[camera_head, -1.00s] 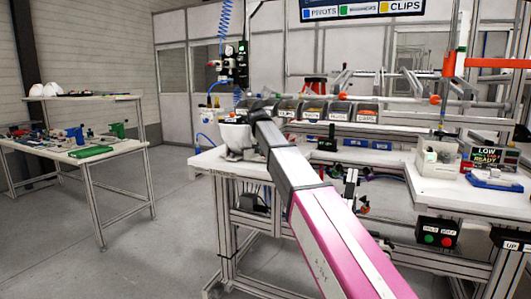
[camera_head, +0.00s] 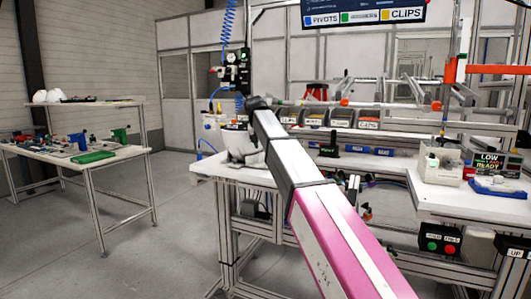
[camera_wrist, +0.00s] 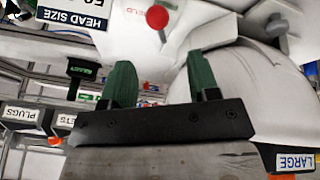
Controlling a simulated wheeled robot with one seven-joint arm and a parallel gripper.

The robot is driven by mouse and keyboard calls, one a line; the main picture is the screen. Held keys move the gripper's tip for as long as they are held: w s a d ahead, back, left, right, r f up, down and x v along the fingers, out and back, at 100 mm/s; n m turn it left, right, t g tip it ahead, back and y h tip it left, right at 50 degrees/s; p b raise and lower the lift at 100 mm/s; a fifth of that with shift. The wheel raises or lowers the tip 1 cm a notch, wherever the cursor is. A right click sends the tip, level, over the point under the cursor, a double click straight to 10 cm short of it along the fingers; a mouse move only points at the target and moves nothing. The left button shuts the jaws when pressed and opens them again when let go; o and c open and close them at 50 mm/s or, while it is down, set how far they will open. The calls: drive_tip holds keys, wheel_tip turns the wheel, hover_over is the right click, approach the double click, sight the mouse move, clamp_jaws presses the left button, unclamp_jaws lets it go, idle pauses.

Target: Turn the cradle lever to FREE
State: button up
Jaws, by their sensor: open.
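My gripper (camera_wrist: 161,75) shows in the wrist view with two green fingers standing apart and nothing between them. A round red knob (camera_wrist: 157,17) on a short stem is just beyond the gap between the fingertips, apart from them. It looks like the cradle lever's knob, but no FREE mark is readable. A white rounded shell (camera_wrist: 265,85) fills the right side, close behind the right finger. In the head view the white shell and cradle (camera_head: 238,143) are at the bench's left end, partly behind my arm, which hides the gripper and lever there.
Labelled bins (camera_head: 340,117) line the back of the bench. A side table (camera_head: 110,158) stands left, with clear floor between.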

drive_tip(key=shift+v, duration=1.2)
drive_tip(key=shift+d, duration=0.25)
drive_tip(key=c, duration=0.8)
drive_tip(key=d+y, duration=0.1)
drive_tip(key=d, duration=0.1)
drive_tip(key=s+d+m+y, duration=0.1)
drive_tip(key=d+y, duration=0.3)
drive_tip(key=shift+s+d, duration=0.3)
drive_tip(key=shift+d, duration=0.05)
clamp_jaws()
drive_tip(key=shift+m+y, duration=0.3)
drive_tip(key=shift+m, duration=0.1)
drive_tip(key=x, duration=0.9)
drive_tip(key=shift+w+d+f, duration=0.1)
drive_tip(key=shift+d+f, duration=0.05)
